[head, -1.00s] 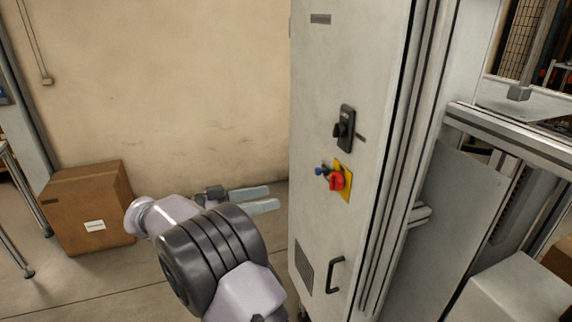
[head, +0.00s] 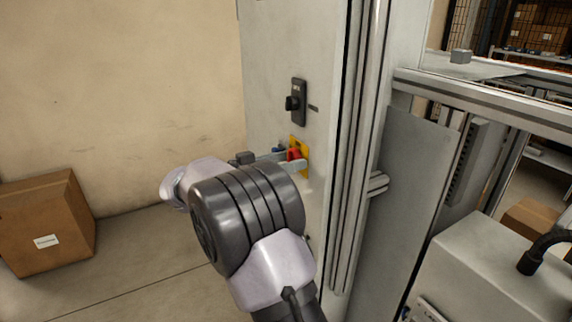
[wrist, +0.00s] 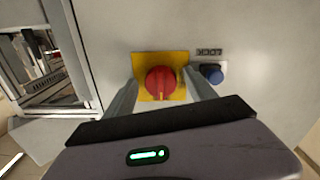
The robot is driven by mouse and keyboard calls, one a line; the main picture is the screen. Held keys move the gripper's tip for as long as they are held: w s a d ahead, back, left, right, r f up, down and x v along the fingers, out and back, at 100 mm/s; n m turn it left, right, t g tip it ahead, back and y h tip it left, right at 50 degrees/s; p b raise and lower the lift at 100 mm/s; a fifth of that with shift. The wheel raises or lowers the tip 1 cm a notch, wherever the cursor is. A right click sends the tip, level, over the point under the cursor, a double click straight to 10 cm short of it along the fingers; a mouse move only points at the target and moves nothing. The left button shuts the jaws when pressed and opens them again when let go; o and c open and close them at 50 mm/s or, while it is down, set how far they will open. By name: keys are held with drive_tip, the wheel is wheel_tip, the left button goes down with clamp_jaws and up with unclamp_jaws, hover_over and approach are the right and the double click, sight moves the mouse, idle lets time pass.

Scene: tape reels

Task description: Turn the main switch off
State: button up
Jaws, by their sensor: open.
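The main switch is a red rotary knob (head: 294,154) on a yellow plate (head: 304,148), set on the side of a pale cabinet. In the wrist view the red knob (wrist: 160,82) sits in the middle of its yellow plate (wrist: 180,57), with a pale mark on its lower part. My gripper (head: 290,158) is at the switch, its fingers pointing at the panel. In the wrist view my gripper (wrist: 162,92) is open, one finger on each side of the knob. Whether the fingers touch it I cannot tell. In the head view the fingers partly hide the knob and plate.
A blue button (wrist: 212,74) with a small label above it is close beside the right finger in the wrist view. A black switch (head: 298,102) is higher on the cabinet (head: 275,60). A cardboard box (head: 45,220) stands on the floor at left.

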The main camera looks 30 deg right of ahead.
drive_tip(key=shift+c, duration=0.3)
drive_tip(key=c, duration=1.3)
drive_tip(key=shift+c, duration=0.2)
drive_tip(key=shift+r+n+p, duration=0.1)
drive_tip(key=shift+n+p, duration=0.2)
drive_tip(key=shift+p, duration=0.05)
drive_tip(key=n+p, duration=0.2)
drive_tip(key=p, duration=0.1)
drive_tip(key=shift+r+n, duration=0.2)
drive_tip(key=shift+n, duration=0.1)
drive_tip(key=n+p, duration=0.5)
drive_tip(key=p, duration=0.1)
drive_tip(key=shift+s, duration=0.1)
drive_tip(key=n+p, duration=0.5)
drive_tip(key=p, duration=0.1)
drive_tip(key=shift+n, duration=0.4)
drive_tip(key=shift+n+p, duration=1.55)
drive_tip(key=shift+n, duration=0.35)
drive_tip(key=shift+f, duration=0.1)
